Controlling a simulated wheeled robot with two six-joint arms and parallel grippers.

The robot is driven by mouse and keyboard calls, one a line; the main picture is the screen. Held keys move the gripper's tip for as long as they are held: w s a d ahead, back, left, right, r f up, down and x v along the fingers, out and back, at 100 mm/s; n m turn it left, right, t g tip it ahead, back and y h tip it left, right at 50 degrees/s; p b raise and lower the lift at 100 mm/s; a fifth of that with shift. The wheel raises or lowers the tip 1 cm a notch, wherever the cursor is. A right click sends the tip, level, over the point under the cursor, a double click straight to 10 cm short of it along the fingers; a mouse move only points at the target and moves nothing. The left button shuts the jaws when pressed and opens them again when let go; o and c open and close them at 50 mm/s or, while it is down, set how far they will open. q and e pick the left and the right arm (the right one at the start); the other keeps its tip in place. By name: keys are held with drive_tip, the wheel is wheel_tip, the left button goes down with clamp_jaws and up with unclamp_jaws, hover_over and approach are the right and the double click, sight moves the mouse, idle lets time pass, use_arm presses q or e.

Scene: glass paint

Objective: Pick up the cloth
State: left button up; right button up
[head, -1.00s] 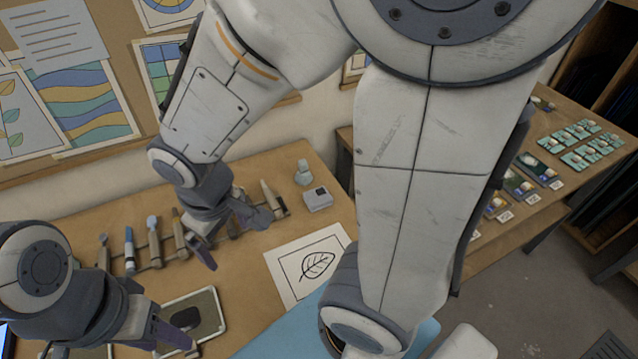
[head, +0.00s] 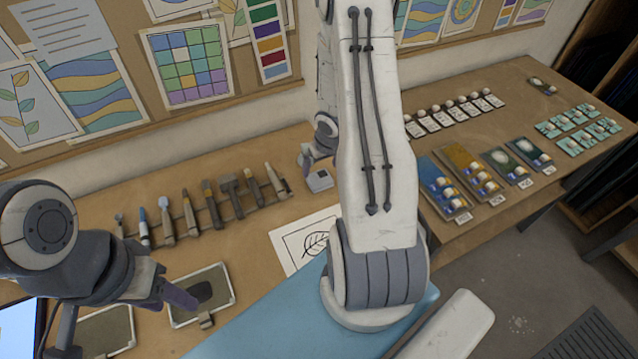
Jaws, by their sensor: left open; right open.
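I cannot clearly make out a cloth in the head view. My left gripper (head: 130,322) is open and empty above the front left of the table, over two framed trays. My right gripper (head: 313,155) is mostly hidden behind my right arm, close to a small pale box (head: 319,181) at the back of the table.
A rack of brushes and tools (head: 215,217) stands along the table's back. A leaf drawing (head: 300,240) lies in the middle, partly behind my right arm. Paint panels (head: 459,178) and small cards cover the right-hand table. A screen (head: 18,328) is at the lower left.

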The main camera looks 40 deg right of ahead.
sight(320, 178)
drive_tip(key=b+x, duration=0.1)
drive_tip(key=x, duration=0.3)
drive_tip(key=b+x, duration=0.1)
drive_tip(key=shift+s+f+b, duration=0.3)
drive_tip(key=shift+f+b, duration=0.05)
drive_tip(key=shift+f, duration=0.15)
drive_tip(key=shift+w+d+f, duration=0.1)
drive_tip(key=shift+w+f, duration=0.05)
drive_tip(key=shift+f, duration=0.25)
drive_tip(key=c, duration=1.1)
drive_tip(key=shift+r, duration=0.1)
